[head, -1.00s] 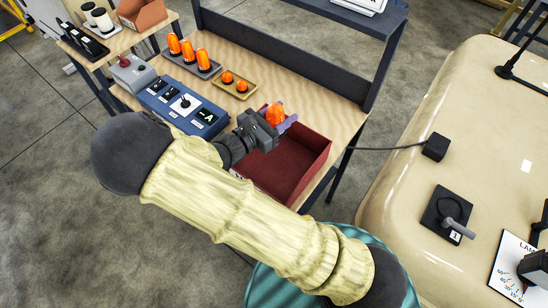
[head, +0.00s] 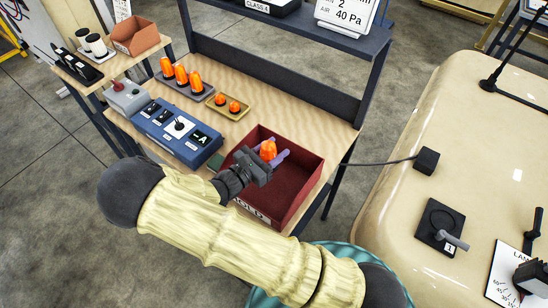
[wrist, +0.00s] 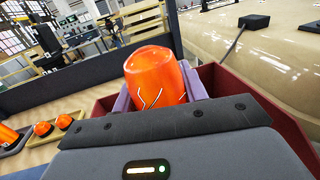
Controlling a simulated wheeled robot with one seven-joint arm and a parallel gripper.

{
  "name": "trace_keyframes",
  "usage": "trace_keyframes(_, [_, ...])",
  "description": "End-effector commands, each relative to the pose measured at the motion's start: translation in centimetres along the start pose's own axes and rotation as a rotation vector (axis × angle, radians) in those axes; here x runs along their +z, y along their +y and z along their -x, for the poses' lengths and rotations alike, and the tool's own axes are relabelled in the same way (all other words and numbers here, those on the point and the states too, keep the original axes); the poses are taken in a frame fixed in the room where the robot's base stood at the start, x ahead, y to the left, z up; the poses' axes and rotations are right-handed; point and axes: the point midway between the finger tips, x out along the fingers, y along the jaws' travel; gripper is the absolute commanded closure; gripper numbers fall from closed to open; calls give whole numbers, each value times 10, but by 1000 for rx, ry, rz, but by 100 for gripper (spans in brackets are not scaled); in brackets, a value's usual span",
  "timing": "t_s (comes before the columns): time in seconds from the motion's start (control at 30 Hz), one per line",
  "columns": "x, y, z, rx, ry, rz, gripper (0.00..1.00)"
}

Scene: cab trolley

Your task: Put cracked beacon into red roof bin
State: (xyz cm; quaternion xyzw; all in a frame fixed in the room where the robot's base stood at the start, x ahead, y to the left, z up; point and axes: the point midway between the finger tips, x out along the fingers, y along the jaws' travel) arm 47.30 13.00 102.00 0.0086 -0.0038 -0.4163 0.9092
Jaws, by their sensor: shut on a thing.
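An orange beacon (wrist: 156,78) with pale crack lines on its side sits between the two purple fingers of my gripper (wrist: 160,92) in the wrist view. In the head view my gripper (head: 271,155) is shut on this cracked beacon (head: 268,148). It is above the open red bin (head: 304,166) at the front right of the wooden bench. The bin's dark red floor shows bare beside the gripper. The bin's red wall also shows in the wrist view (wrist: 275,110). My arm covers part of the bin's front label.
Several orange beacons (head: 181,74) stand in a dark tray at the back left. Two small orange domes (head: 228,104) sit in a yellow tray. A blue control box (head: 178,130) stands left of the bin. A cream cab roof (head: 450,150) is at the right.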

Motion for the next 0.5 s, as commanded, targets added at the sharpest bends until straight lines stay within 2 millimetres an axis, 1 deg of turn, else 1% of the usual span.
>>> trace_keyframes(0.3, [-36, -1, -1, -1, -1, 2, 84])
trace_keyframes(0.5, [-40, -1, 0, -1, -1, 0, 84])
